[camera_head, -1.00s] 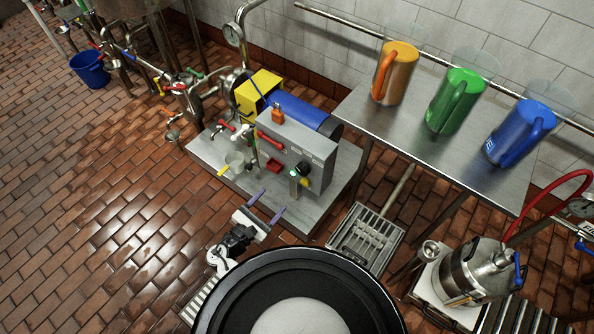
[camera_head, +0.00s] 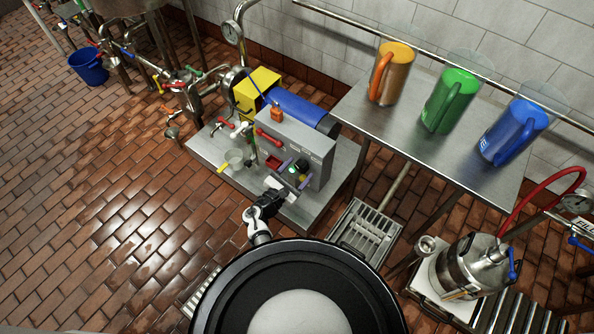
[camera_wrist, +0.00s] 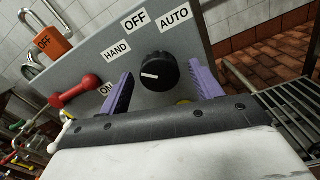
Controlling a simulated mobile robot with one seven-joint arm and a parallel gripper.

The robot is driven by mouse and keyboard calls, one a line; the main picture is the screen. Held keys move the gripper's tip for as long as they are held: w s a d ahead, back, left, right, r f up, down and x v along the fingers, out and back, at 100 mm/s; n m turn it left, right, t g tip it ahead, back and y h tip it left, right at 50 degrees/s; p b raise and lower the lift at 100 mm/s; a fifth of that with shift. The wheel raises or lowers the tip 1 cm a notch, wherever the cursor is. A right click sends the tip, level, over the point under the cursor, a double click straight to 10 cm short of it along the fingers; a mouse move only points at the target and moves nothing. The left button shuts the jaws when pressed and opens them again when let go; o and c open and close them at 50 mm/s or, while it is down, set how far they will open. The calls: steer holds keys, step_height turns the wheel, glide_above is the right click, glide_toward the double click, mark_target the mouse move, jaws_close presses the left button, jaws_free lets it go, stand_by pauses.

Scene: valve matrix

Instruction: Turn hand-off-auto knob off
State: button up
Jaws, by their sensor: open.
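The black hand-off-auto knob (camera_wrist: 157,71) is on a grey panel (camera_wrist: 95,60) in the wrist view. Labels HAND, OFF and AUTO are arranged around its upper side. Its white pointer mark points left, to the HAND side. My gripper (camera_wrist: 162,82) is open, with one purple finger left of the knob and one right of it. The fingers frame the knob in this view; I see no contact. In the head view my gripper (camera_head: 294,174) is at the front of the grey control box (camera_head: 290,137). The knob is small and hard to make out there.
A red lever (camera_wrist: 78,90) and an orange OFF padlock tag (camera_wrist: 48,42) are left of the knob. A steel table (camera_head: 425,140) with jugs is to the right.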

steer(key=c, duration=1)
steer(key=shift+o, duration=0.2)
steer(key=shift+f+m+b, duration=0.15)
steer(key=shift+m+b, duration=0.25)
steer(key=shift+b, duration=0.1)
steer(key=shift+m+b, duration=4.5)
steer(key=shift+b, duration=0.25)
